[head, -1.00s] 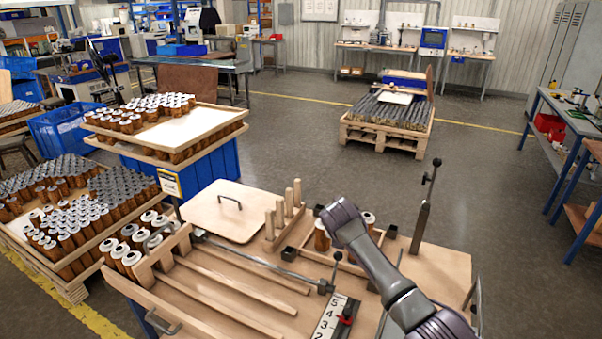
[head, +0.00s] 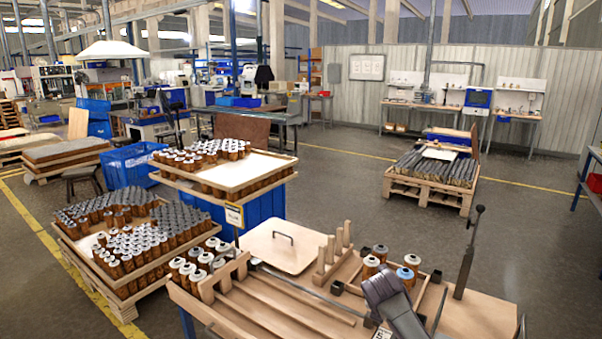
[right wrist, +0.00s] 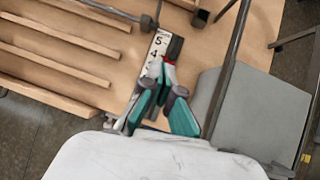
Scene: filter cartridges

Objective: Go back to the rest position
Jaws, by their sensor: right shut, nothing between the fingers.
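My right arm (head: 392,303) reaches in at the lower right of the head view, over the front of the wooden workbench (head: 480,312). The right gripper (right wrist: 165,88), with teal fingers, is shut and empty in the right wrist view. It is above the bench, over the numbered strip (right wrist: 157,46), and partly covers it. Whether it touches the strip is hard to tell. Several filter cartridges (head: 370,267) stand in a wooden frame just behind my right arm. My left gripper is not in view.
A slotted wooden rack (head: 290,300) and a lid with a handle (head: 270,248) lie left of my arm. An upright lever (head: 467,255) stands to its right. Trays of cartridges (head: 218,180) stand at the left. Floor behind the bench is open.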

